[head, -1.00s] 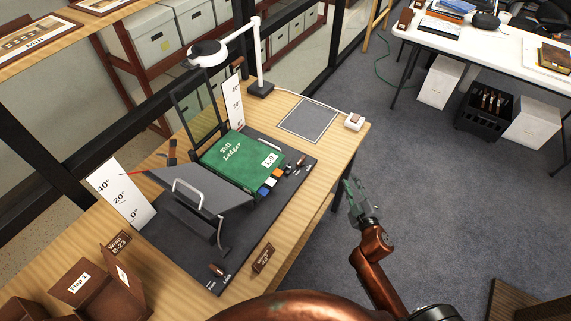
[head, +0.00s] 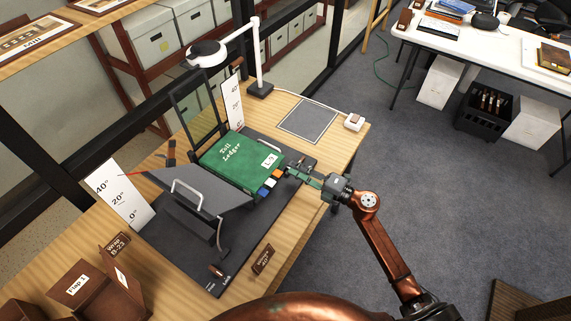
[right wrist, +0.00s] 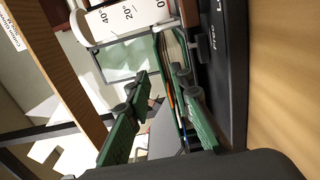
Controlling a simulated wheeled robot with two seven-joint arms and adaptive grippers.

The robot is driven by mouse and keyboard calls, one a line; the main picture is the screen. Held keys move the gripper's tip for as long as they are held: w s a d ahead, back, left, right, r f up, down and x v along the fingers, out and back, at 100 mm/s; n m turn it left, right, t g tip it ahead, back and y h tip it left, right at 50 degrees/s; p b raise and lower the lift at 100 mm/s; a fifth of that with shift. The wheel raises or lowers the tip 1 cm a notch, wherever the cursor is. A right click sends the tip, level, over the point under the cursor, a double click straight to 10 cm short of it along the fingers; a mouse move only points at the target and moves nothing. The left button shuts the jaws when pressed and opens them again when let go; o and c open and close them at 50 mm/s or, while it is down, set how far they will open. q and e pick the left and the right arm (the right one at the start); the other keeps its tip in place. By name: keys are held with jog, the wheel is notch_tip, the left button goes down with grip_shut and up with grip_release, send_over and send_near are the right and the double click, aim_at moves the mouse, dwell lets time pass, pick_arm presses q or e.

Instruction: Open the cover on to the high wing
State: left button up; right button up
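The green Toll Ledger (head: 232,158) lies closed on the dark cradle base (head: 187,246), its cover facing up. Coloured tabs (head: 268,184) stick out at its right edge. A grey wing with a metal handle (head: 205,192) stands tilted up left of the ledger. A dark frame (head: 196,107) rises behind it. My right gripper (head: 301,174) is at the ledger's right edge, close to the tabs. In the right wrist view its fingers (right wrist: 158,80) are apart, with the ledger's edge (right wrist: 176,95) beyond them; contact is unclear. My left gripper is out of view.
Angle scale cards (head: 122,194) stand beside the cradle. A white lamp (head: 208,53) reaches over the back of the table. Brown boxes (head: 88,290) sit at the lower left. A flat grey pad (head: 308,119) and a small white switch box (head: 354,122) lie at the right end.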

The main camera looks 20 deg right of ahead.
jog(key=shift+x, duration=2.3)
grip_shut()
